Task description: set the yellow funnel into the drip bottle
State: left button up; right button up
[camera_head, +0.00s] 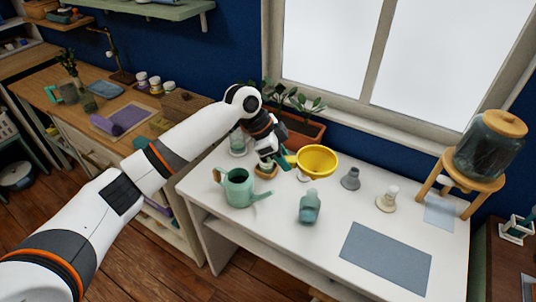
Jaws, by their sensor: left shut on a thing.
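The yellow funnel (317,160) shows as a wide, round, bowl-like yellow piece above the back middle of the white table. A yellow-green part reaches from it toward my left gripper (281,161), which appears shut on that side of the funnel. The jaw contact is small and partly hidden. A teal bottle (310,208) stands upright at the middle of the table, in front of the funnel and apart from it; it looks like the drip bottle, though I cannot be certain. My right gripper is not in view.
A green watering can (239,188) stands at left, near a small pot (266,171). A glass jar (239,144) is partly behind my arm. A planter (303,132) stands behind. A grey piece (351,179) and white-topped piece (388,200) stand right; a grey mat (386,258) lies bare in front.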

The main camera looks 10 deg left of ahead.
pick_arm(q)
jog(key=shift+d, duration=0.35)
jog(key=shift+a+r+p, duration=0.1)
jog(key=shift+p, duration=0.25)
jog(key=shift+f+b, duration=0.55)
jog(key=shift+f, duration=0.65)
notch_tip(320, 180, down, 3)
jog(key=shift+r+b, duration=0.2)
jog(key=shift+b, duration=0.3)
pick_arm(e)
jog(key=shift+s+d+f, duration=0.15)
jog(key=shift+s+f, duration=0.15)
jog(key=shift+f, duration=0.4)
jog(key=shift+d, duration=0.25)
pick_arm(q)
jog(key=shift+f, duration=0.25)
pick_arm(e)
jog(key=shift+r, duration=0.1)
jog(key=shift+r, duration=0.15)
pick_arm(q)
jog(key=shift+p, duration=0.35)
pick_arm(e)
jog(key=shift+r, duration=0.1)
